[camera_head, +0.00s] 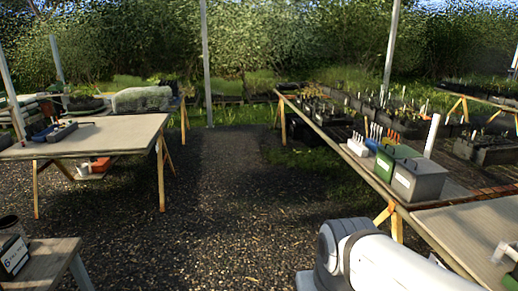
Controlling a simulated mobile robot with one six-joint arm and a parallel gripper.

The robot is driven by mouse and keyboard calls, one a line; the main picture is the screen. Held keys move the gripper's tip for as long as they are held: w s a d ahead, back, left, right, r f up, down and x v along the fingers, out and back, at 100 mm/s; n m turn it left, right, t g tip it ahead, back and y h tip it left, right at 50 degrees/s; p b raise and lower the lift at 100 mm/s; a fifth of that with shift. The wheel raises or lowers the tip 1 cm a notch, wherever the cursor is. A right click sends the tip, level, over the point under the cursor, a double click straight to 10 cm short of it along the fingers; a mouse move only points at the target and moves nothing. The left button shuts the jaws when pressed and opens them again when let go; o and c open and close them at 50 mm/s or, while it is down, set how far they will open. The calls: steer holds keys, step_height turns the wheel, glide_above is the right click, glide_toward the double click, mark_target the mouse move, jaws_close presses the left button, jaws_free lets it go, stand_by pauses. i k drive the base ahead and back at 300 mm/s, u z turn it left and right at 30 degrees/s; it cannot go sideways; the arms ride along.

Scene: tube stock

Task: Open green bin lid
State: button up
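A small green bin (388,164) stands on the long bench at the right, directly behind a grey bin (418,183). Its top looks covered by a flat lid (401,150), though it is too small to tell the lid's edge clearly. The grey bin partly hides the green bin's near side. My white arm shows at the bottom right, well short of the bench top. My gripper is not in view.
Trays of seedlings (320,106) fill the bench behind. A trestle table (92,138) stands left. A gravel aisle (225,200) is clear between.

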mark_target(396, 152)
steer(key=z, duration=0.25)
steer(key=i, duration=1.6)
steer(key=z, duration=0.65)
steer(key=i, duration=1.5)
steer(key=z, duration=0.25)
